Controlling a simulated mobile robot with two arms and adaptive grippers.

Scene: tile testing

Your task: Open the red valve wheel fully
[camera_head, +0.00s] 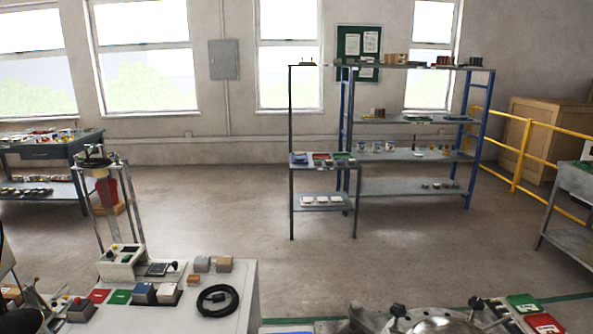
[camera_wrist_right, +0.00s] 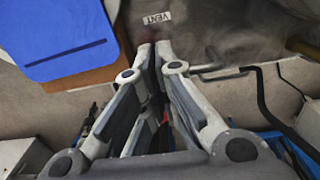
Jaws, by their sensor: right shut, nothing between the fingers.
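I cannot make out the red valve wheel in either view. In the right wrist view, my right gripper (camera_wrist_right: 155,50) has its fingers together with nothing between them. Its tips are near a grey-brown surface with a white label reading VENT (camera_wrist_right: 157,18). Small red bits show between and beside the fingers, too hidden to identify. My left gripper does not show in the head view.
In the head view, a round metal lid with black knobs (camera_head: 430,322) is at the bottom edge. A white bench (camera_head: 225,310) with tiles and a black cable coil stands left of it. A blue panel (camera_wrist_right: 55,35) is near the right gripper. Open floor lies beyond.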

